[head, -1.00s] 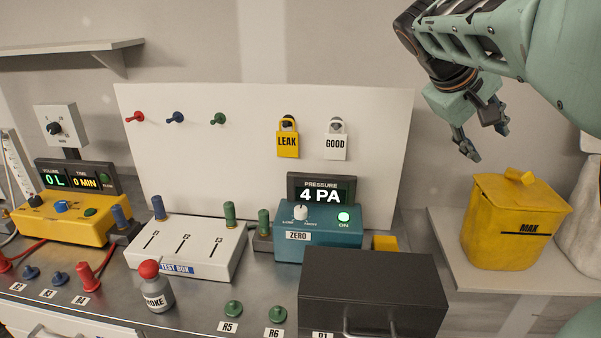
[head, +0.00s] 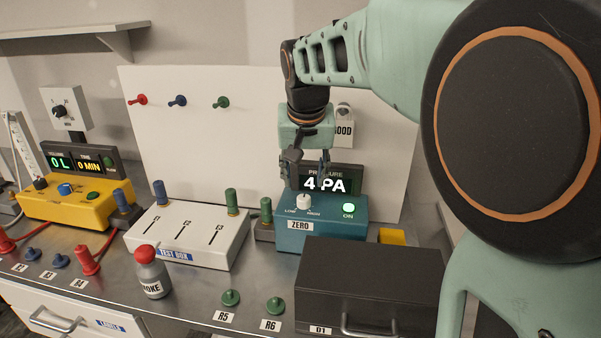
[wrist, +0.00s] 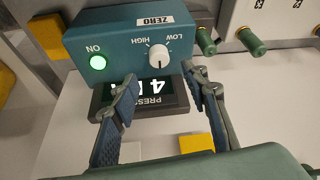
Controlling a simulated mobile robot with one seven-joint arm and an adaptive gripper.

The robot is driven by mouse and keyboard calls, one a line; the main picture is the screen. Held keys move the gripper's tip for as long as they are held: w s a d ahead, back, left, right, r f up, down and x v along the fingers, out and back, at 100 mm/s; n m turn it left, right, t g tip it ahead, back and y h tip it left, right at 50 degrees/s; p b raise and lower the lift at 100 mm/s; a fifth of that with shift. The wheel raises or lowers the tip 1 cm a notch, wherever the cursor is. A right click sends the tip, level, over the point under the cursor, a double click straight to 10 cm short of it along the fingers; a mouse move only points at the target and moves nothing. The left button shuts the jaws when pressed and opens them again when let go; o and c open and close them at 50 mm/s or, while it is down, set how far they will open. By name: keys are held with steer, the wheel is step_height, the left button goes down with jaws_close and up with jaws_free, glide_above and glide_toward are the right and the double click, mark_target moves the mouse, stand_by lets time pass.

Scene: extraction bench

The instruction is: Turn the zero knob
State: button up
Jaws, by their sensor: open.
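The zero knob (head: 303,202) is a white dial on the top of the teal pressure box (head: 335,235), between LOW and HIGH marks and above the ZERO label (head: 300,226). In the wrist view the knob (wrist: 159,55) is fully visible, beyond my fingertips. My gripper (head: 307,178) is open and empty, pointing down just above and behind the knob, in front of the display reading 4 PA. In the wrist view its two fingers (wrist: 160,78) are spread wide, with the display between them. I see no contact with the knob.
A lit green ON button (head: 348,208) sits right of the knob. Green posts (head: 266,210) stand close on the left, beside the white test box (head: 200,238). A black drawer box (head: 365,275) is in front. A yellow block (head: 391,236) lies behind it.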

mark_target(304, 197)
steer(key=x, duration=0.7)
steer(key=shift+w+f, duration=0.2)
steer(key=shift+f, duration=0.1)
steer(key=shift+c, duration=0.6)
jaws_close()
